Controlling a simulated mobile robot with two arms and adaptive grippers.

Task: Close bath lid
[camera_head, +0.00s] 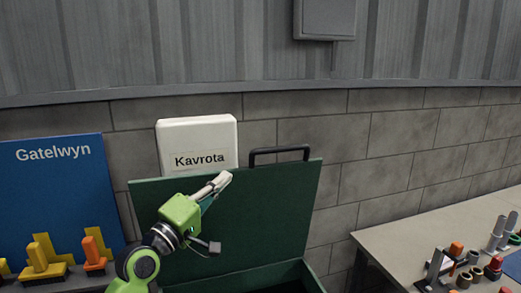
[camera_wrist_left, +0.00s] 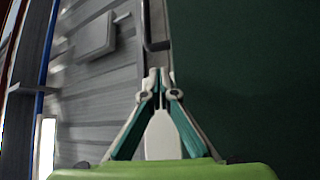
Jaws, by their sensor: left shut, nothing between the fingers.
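The bath's dark green lid (camera_head: 262,215) stands open and nearly upright in the head view, with a black bar handle (camera_head: 279,152) on its top edge. The green bath (camera_head: 290,277) shows below it at the bottom of the picture. My left gripper (camera_head: 222,181) is shut and empty in front of the lid, left of and below the handle. In the left wrist view the lid (camera_wrist_left: 250,70) fills the right side, and the handle (camera_wrist_left: 157,30) lies beyond the fingertips (camera_wrist_left: 160,75). I cannot tell whether the fingers touch the lid. My right gripper is not in view.
A white box marked Kavrota (camera_head: 197,140) is behind the lid. A blue Gatelwyn board (camera_head: 62,180) with yellow and orange brushes stands at the left. A grey table (camera_head: 425,225) with several small parts stands at the right. A block wall (camera_head: 400,140) runs behind.

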